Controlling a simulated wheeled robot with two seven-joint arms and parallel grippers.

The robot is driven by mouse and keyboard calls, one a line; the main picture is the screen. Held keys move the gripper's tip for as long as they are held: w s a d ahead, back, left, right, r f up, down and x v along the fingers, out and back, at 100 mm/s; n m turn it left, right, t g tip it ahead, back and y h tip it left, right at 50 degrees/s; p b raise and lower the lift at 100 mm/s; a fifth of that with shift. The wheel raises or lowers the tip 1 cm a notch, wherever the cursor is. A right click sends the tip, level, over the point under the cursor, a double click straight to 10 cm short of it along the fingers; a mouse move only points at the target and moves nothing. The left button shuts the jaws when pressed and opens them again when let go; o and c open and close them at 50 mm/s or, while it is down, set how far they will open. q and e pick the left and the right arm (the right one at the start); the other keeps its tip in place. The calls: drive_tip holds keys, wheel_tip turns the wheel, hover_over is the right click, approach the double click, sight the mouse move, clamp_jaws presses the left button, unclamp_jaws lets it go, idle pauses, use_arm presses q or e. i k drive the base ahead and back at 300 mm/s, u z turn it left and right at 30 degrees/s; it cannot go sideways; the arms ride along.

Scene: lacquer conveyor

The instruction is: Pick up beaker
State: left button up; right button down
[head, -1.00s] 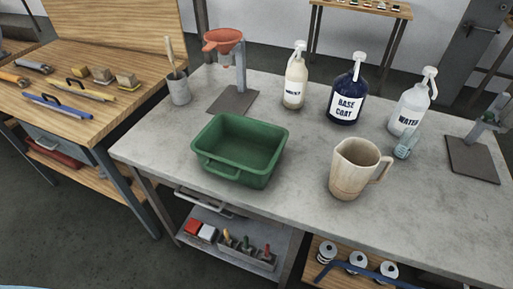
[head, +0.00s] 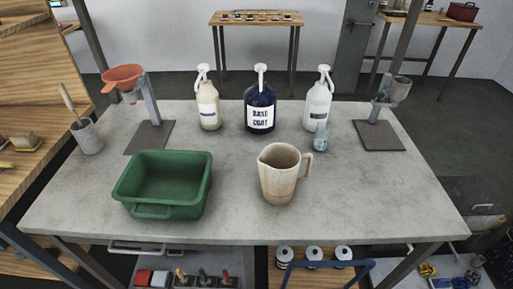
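No object is labelled as a beaker. A beige, stained jug (head: 281,176) with a spout and a right-hand handle stands upright near the middle of the grey table (head: 340,210). A small clear bluish vessel (head: 321,136) stands behind it to the right, in front of the white pump bottle (head: 317,104); its exact shape is hard to tell. A grey cup (head: 399,89) sits up on the right-hand stand (head: 381,135). Neither of my grippers is in view.
A green tub (head: 133,190) stands left of the jug. Behind are a dark blue "BASE COAT" bottle (head: 260,98) and a cream pump bottle (head: 208,108). An orange funnel (head: 123,76) on a stand and a grey pot (head: 88,138) are at left. The table's front right is clear.

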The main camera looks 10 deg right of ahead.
sight(322, 137)
drive_tip(key=u, duration=2.8)
drive_tip(key=k, duration=1.75)
drive_tip(key=z, duration=1.45)
